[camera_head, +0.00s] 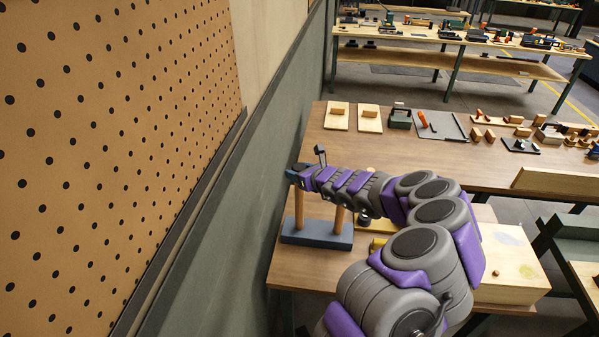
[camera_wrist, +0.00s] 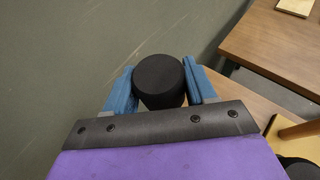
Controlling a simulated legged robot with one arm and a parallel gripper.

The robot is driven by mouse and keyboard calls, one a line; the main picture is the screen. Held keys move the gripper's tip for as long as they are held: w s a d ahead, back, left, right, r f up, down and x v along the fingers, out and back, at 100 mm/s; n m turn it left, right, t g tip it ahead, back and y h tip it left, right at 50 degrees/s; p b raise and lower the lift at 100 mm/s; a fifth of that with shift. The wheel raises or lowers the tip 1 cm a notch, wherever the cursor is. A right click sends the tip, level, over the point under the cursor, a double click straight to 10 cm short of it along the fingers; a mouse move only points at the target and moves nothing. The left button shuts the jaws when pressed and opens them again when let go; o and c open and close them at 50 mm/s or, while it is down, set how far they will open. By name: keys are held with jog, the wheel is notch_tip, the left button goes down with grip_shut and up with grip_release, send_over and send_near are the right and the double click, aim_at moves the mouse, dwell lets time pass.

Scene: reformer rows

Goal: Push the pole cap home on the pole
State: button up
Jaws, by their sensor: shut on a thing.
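My gripper (camera_wrist: 160,88) is shut on a round black pole cap (camera_wrist: 160,78), held between its two blue fingers in the wrist view. In the head view my gripper (camera_head: 294,176) is above a dark blue-grey base (camera_head: 318,236) with two upright wooden poles. The left pole (camera_head: 299,208) rises just under the gripper. The right pole (camera_head: 338,219) stands under my wrist. The cap is hard to make out in the head view. Whether it touches the left pole's top is hidden.
A grey-green wall with a pegboard (camera_head: 120,110) runs close along the left. The wooden table (camera_head: 312,131) carries wooden blocks, a grey tray (camera_head: 441,126) and small tools farther back. A pale wooden box (camera_head: 510,268) is at the right. Other benches stand behind.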

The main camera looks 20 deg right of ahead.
jog(key=shift+f+b, duration=1.75)
jog(key=shift+b, duration=0.2)
jog(key=o, duration=1.1)
jog(key=p+v, duration=0.1)
jog(key=v, duration=1.6)
jog(key=shift+s+d+r+p, duration=0.1)
jog(key=shift+r+p, duration=0.05)
jog(key=shift+p, duration=0.15)
